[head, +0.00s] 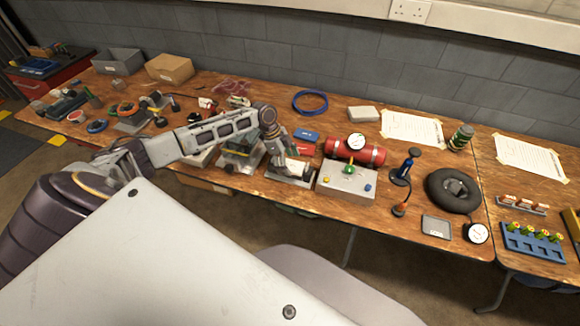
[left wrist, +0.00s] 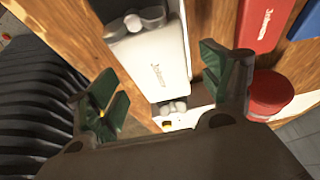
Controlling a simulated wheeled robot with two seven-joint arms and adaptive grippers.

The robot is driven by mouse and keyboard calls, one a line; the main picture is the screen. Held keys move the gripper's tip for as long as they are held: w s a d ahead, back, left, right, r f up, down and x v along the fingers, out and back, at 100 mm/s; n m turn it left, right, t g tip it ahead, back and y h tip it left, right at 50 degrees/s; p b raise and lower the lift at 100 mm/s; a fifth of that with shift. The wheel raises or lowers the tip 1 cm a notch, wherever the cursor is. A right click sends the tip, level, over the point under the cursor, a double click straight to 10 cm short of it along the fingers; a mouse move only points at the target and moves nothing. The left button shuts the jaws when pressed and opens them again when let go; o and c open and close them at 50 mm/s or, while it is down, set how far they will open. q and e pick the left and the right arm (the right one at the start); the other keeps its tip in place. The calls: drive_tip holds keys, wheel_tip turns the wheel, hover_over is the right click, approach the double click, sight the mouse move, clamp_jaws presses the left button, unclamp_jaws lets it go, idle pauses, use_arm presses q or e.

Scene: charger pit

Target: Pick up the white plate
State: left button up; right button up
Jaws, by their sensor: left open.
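The white plate (left wrist: 158,62) shows in the left wrist view as a pale, flat piece with small lettering, with rounded grey metal parts at its ends. My left gripper (left wrist: 165,95) is open, with green-padded fingers on either side of the plate's near end. Nothing is seen held, and I cannot tell whether a finger touches the plate. In the head view my left gripper (head: 293,168) is low over the workbench, and it partly hides what lies under it. My right gripper is not in view.
A red cylinder with a gauge (head: 356,150) and a grey box with a green knob (head: 343,186) stand close to the right of my left gripper. A blue box (head: 306,136) lies behind it. A black tyre (head: 450,192) lies farther right on the wooden workbench (head: 415,220).

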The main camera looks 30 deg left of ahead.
sight(288, 164)
use_arm(q)
drive_tip(key=c, duration=1.2)
drive_tip(key=shift+o, duration=0.2)
drive_tip(key=shift+r, duration=0.1)
wheel_tip(288, 164, up, 10)
